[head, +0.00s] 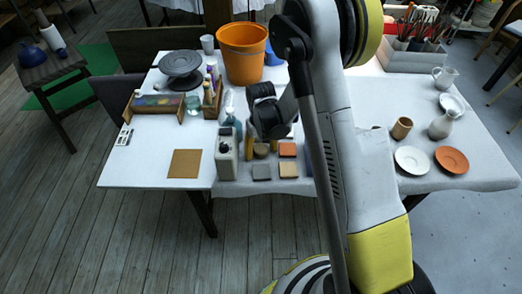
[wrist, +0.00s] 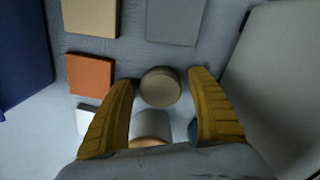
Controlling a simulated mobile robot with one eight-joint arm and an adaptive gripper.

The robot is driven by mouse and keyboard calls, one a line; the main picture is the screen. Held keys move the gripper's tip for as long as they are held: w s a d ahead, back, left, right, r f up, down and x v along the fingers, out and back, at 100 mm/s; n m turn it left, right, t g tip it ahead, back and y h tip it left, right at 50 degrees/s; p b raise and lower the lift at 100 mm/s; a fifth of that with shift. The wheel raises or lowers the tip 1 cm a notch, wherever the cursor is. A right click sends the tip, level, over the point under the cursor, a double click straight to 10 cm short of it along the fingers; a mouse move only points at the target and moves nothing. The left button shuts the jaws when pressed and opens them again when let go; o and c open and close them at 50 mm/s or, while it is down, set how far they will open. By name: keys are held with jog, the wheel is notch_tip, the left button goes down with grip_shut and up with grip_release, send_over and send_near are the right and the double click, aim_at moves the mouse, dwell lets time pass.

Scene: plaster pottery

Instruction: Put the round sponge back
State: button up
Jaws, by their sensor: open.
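The round sponge (wrist: 160,87) is a small beige-brown disc in the wrist view, lying on the cloth-covered table. It also shows in the head view (head: 261,151), below my gripper and among square blocks. My gripper (wrist: 160,80) is open, with its yellow fingers on either side of the sponge. A narrow gap shows between the sponge and each fingertip, so it is not gripped. I cannot tell how far the fingertips are above the table. In the head view my arm and wrist hide part of the area around it.
An orange block (head: 287,149), a tan block (head: 288,169) and a grey block (head: 262,171) lie close by. A grey-white canister (head: 227,160) stands left of the sponge. A tan square board (head: 185,163) lies further left, with clear table around it. An orange bucket (head: 242,55) stands behind.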

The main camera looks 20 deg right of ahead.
notch_tip(320, 180, up, 12)
jog(key=p, duration=0.5)
notch_tip(320, 180, up, 16)
jog(key=r+t, duration=0.1)
jog(key=t, duration=0.2)
send_over(261, 149)
jog(key=s, duration=0.9)
jog(key=s+r+m+t, duration=0.1)
jog(key=s+r+t, duration=0.3)
jog(key=s, duration=0.7)
jog(key=shift+b, duration=0.3)
jog(key=shift+f+b, duration=0.75)
jog(key=shift+f, duration=0.05)
